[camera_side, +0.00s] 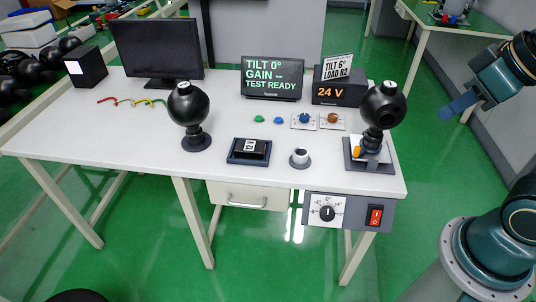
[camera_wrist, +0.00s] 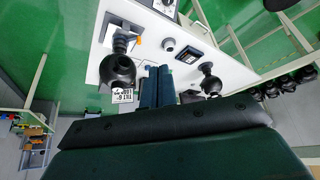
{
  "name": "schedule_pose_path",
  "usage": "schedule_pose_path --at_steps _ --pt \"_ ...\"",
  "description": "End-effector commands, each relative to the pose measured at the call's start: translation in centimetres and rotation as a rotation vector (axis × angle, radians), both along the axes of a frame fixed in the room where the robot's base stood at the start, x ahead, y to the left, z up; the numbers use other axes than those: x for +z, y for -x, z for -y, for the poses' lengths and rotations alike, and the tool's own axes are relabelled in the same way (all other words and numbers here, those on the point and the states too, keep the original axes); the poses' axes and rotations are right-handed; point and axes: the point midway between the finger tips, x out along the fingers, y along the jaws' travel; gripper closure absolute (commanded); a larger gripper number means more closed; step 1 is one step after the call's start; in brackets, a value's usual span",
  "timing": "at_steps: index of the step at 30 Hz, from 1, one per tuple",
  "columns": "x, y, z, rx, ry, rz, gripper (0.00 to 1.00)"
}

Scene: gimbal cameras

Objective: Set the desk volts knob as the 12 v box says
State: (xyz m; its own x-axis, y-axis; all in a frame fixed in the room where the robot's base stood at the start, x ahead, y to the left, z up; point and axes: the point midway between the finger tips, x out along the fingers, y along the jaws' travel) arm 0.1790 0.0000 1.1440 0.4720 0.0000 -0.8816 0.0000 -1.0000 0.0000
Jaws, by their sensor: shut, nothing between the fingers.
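My gripper (camera_side: 449,109) hangs at the right, beyond the desk's right end, with its blue fingers shut and empty. Its fingers also show in the wrist view (camera_wrist: 157,72). A small black box (camera_side: 249,146) with a white label, apparently reading 12 V and turned sideways, lies in a dark tray (camera_side: 235,158) on the desk. A blue knob (camera_side: 305,118) and an orange-brown knob (camera_side: 332,118) sit on small white plates; their markings are too small to read. A black dial knob (camera_side: 327,213) with a white pointer, roughly upright, is on the front panel. I cannot tell which knob is the volts knob.
A screen (camera_side: 272,78) reads TILT 0°, GAIN --, TEST READY. A box (camera_side: 338,92) shows 24 V under a card (camera_side: 338,67) reading TILT 6° LOAD R2. Black balls stand on mounts (camera_side: 188,103) (camera_side: 382,105). A red switch (camera_side: 375,216) is on the front panel.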

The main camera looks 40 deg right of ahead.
Motion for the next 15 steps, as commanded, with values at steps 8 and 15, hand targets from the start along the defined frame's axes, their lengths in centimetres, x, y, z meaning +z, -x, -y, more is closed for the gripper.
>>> schedule_pose_path --at_steps 8,15 --pt "0.2 -0.3 0.1 -0.013 -0.005 -0.003 0.61" --pt "1.5 -2.6 0.5 -0.108 -0.044 -0.033 0.46"
